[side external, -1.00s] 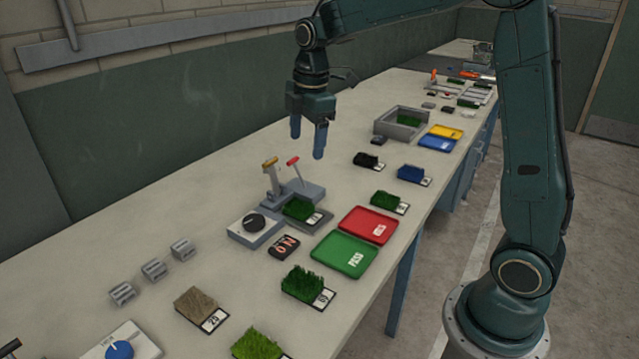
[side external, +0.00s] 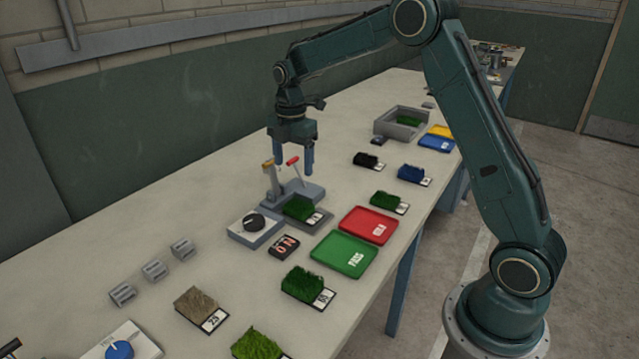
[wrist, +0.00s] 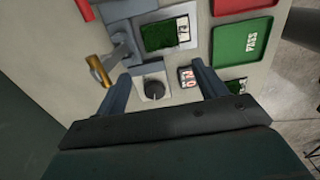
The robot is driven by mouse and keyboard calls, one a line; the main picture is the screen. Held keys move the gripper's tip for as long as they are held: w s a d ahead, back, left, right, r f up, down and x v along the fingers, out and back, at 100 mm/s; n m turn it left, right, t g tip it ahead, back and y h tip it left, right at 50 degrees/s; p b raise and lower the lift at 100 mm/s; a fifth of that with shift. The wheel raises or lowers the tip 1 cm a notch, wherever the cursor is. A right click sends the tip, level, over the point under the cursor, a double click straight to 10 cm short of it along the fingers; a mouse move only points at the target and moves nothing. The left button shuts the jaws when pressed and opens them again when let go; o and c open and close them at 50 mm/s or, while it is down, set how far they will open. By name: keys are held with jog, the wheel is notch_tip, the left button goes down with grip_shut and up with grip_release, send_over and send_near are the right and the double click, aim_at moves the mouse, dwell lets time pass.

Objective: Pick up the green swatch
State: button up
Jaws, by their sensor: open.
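Several green turf swatches show in the side view. One dark green swatch (side external: 298,208) sits on the grey lever fixture (side external: 316,222), and it also shows in the wrist view (wrist: 160,37). Another green swatch (side external: 300,283) with a white label lies in front of the green PASS tray. A third (side external: 385,200) lies beyond the red tray, and a brighter one (side external: 257,344) is at the bottom edge. My gripper (side external: 293,166) is open and empty, pointing down above the back of the lever fixture. In the wrist view its fingers (wrist: 160,72) are spread, with nothing between them.
A knob box (side external: 256,228), an ON display (side external: 284,246), a green PASS tray (side external: 344,253) and a red tray (side external: 368,225) are nearby. The left bench surface is largely clear.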

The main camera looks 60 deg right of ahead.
send_over(296, 207)
notch_tip(296, 207, down, 7)
jog(key=shift+w+f, duration=0.1)
jog(key=shift+f, duration=0.1)
jog(key=shift+f, duration=2.6)
jog(key=c, duration=0.7)
jog(key=shift+r, duration=0.1)
notch_tip(296, 207, up, 20)
jog(key=shift+f, duration=0.1)
